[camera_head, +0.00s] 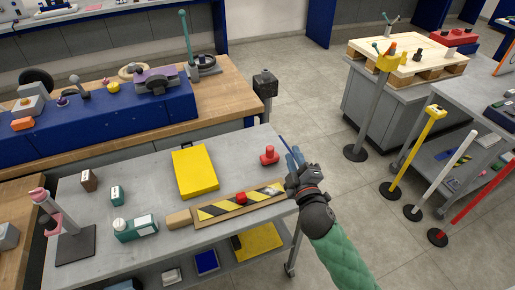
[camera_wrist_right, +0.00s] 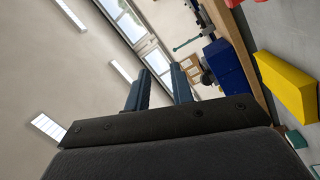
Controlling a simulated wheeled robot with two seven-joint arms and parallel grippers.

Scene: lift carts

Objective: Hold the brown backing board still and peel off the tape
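The brown backing board (camera_head: 222,216) lies flat near the front right edge of the grey cart top. Black-and-yellow striped tape (camera_head: 214,210) runs along it. A light brown block-like piece (camera_head: 178,218) is at its left end, and a small red piece (camera_head: 240,198) sits at the middle. My right gripper (camera_head: 290,152) is above the cart's right edge, beyond the board's right end and apart from it. Its two blue-grey fingers stand apart with nothing between them in the right wrist view (camera_wrist_right: 160,82). My left gripper is not in view.
A yellow case (camera_head: 195,171) and a red knob-like object (camera_head: 269,156) are behind the board. A green-and-white box (camera_head: 136,228) and a pink-topped stand (camera_head: 72,235) are to the left. A workbench (camera_head: 225,90) stands behind the cart.

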